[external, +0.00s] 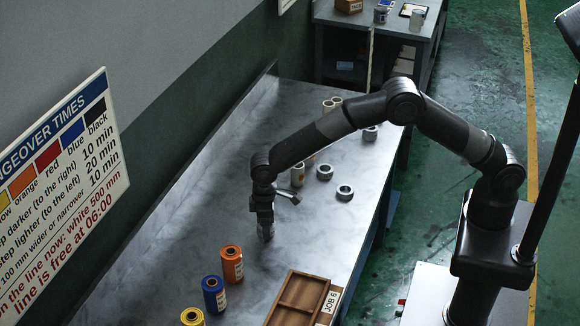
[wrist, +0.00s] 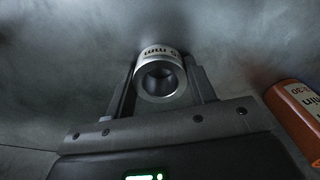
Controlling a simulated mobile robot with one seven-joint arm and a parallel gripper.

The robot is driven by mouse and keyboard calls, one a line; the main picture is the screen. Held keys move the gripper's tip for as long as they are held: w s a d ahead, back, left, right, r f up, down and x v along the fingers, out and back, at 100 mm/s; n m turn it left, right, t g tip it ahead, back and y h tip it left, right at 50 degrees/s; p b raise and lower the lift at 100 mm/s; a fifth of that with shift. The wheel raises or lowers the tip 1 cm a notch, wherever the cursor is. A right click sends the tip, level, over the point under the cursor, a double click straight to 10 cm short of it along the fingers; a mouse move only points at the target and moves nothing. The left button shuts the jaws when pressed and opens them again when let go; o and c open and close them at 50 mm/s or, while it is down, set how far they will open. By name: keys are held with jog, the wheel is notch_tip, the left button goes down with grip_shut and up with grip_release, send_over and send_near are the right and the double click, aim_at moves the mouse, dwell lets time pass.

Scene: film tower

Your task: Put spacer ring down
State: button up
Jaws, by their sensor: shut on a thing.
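My gripper (external: 265,230) points down over the grey metal bench, with its tip at or just above the top. In the wrist view my gripper (wrist: 162,66) is shut on a silver spacer ring (wrist: 157,54). The ring has a pale label band with "mm" printed on it, and its open bore faces the camera. Whether its underside touches the bench cannot be told. Other grey rings stand farther back on the bench: one ring (external: 324,172), a second ring (external: 344,192) and a third ring (external: 370,132).
An orange roll (external: 232,264) stands near my gripper and also shows in the wrist view (wrist: 298,112). A blue roll (external: 213,294), a yellow roll (external: 192,317) and a wooden "JOB 6" tray (external: 268,316) are in front. The bench to the left is bare.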

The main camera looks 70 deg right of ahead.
jog(key=shift+f, duration=0.15)
jog(key=o, duration=1)
